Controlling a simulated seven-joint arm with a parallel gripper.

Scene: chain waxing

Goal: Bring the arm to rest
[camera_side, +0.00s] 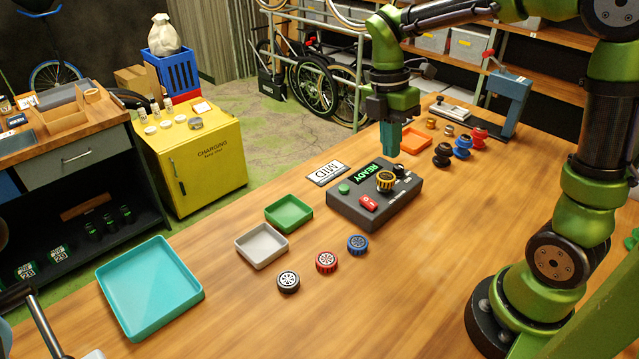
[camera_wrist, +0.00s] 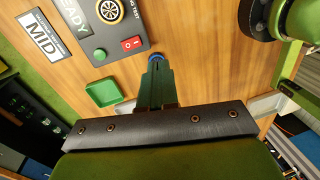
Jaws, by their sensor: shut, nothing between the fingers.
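My gripper (camera_side: 390,153) hangs pointing down above the wooden table (camera_side: 440,255), with its teal fingers shut and nothing between them. In the side view it is above and behind the dark control box (camera_side: 345,208), apart from it. The box has a lit READY display, a green button, a red switch and a yellow-rimmed wheel (camera_side: 385,181) on top. The arm stands bent over the right side of the table.
Black (camera_side: 288,281), red (camera_side: 327,262) and blue (camera_side: 357,244) wheels lie in front of the box. Grey (camera_side: 240,258), green (camera_side: 270,215) and teal (camera_side: 110,275) trays are at left. An orange tray (camera_side: 405,150), several spools and a blue stand (camera_side: 510,100) are behind. The front table is clear.

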